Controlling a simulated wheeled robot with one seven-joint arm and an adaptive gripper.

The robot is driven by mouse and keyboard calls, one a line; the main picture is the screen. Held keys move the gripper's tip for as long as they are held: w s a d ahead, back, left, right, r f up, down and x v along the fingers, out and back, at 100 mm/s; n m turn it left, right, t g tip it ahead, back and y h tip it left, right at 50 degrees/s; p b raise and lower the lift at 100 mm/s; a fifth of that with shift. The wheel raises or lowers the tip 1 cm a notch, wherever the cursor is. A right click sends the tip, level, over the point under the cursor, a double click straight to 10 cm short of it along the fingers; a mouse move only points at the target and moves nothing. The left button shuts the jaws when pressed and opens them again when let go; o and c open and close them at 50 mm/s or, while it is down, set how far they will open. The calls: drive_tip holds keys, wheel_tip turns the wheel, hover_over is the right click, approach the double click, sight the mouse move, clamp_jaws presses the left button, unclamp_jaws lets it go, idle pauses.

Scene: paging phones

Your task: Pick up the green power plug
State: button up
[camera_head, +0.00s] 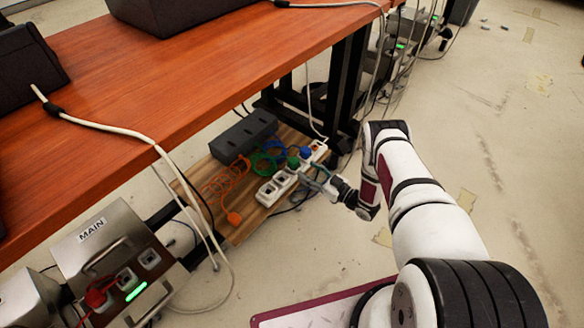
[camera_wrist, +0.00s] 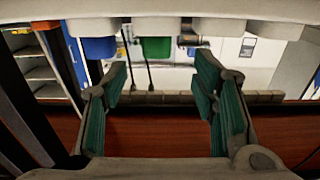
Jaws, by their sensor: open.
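The green power plug (camera_head: 293,162) sits on a white power strip (camera_head: 267,193) on a low wooden board under the table. In the wrist view, the green plug (camera_wrist: 157,47) shows at the top, just beyond and between my fingertips. My gripper (camera_head: 316,181) is open and empty, close to the strip on its right side. Its teal fingers (camera_wrist: 161,72) are spread apart in the wrist view. A blue plug (camera_head: 306,152) is beside the green one; it also shows in the wrist view (camera_wrist: 98,48), left of the green plug.
An orange plug (camera_head: 234,217) with a coiled cord lies on the board (camera_head: 238,234). A dark grey box (camera_head: 243,135) stands behind. The tabletop (camera_head: 200,75) overhangs at left, with a black table leg (camera_head: 346,80) behind. A MAIN box (camera_head: 115,240) is lower left. Floor at right is clear.

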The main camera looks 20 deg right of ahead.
sight(298, 163)
drive_tip(key=shift+b+x, duration=1.6)
drive_tip(key=shift+x, duration=2.2)
drive_tip(key=shift+w+d+r, duration=0.15)
drive_tip(key=shift+d+r, duration=0.05)
drive_tip(key=c, duration=1.3)
